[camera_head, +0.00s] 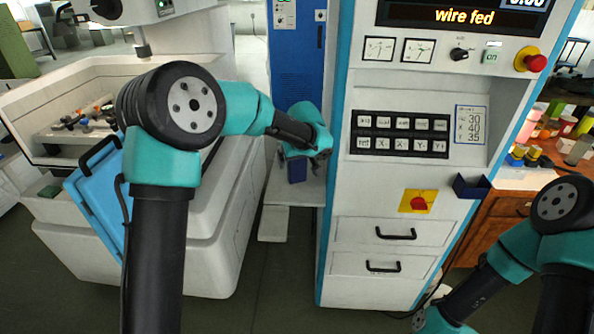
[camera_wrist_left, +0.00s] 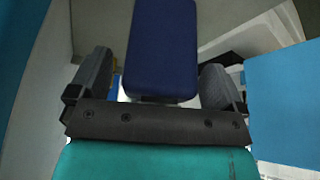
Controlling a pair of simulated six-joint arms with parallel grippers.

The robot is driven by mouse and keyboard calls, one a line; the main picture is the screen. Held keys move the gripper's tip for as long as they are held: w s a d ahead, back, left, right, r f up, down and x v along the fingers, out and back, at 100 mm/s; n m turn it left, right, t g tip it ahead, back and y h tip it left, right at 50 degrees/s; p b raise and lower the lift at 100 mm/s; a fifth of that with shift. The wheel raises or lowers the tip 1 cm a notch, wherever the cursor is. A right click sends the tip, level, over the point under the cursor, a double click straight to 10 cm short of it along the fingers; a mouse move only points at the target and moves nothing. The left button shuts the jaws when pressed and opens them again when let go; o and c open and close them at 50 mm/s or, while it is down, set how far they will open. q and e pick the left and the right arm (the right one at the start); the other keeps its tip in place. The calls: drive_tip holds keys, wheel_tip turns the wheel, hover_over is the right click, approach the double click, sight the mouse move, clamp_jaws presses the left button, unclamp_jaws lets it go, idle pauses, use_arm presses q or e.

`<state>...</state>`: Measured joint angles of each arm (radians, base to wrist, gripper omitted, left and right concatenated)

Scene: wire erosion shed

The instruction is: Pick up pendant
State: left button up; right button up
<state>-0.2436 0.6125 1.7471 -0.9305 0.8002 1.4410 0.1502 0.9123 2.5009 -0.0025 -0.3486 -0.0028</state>
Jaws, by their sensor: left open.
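A dark blue block (camera_head: 297,171), which I take for the pendant, shows below my left gripper (camera_head: 299,152), in the gap left of the control cabinet. In the left wrist view the dark blue block (camera_wrist_left: 163,45) lies in line with the space between the two grey fingers of my left gripper (camera_wrist_left: 157,80). The fingers are apart, with a visible gap to the block on each side. The gripper hides part of the block in the head view.
The control cabinet (camera_head: 385,190) stands close right of my left gripper. A small dark blue holder (camera_head: 470,188) sits on its right edge. A pale shelf (camera_head: 300,192) is under the gripper. The white machine (camera_head: 215,225) and its light blue panel (camera_head: 95,200) stand left.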

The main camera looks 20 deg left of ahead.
use_arm(q)
drive_tip(key=shift+c, duration=0.4)
drive_tip(key=c, duration=1.2)
drive_tip(key=shift+o, duration=0.2)
drive_tip(key=shift+r, duration=0.1)
drive_tip(key=shift+r, duration=1.35)
drive_tip(key=s+d+r, duration=0.1)
drive_tip(key=s+d, duration=0.1)
drive_tip(key=s, duration=0.5)
drive_tip(key=s+d+r, duration=0.1)
drive_tip(key=s+d, duration=0.1)
drive_tip(key=s, duration=0.6)
drive_tip(key=shift+s+d, duration=0.15)
drive_tip(key=shift+s, duration=0.05)
drive_tip(key=shift+r, duration=0.1)
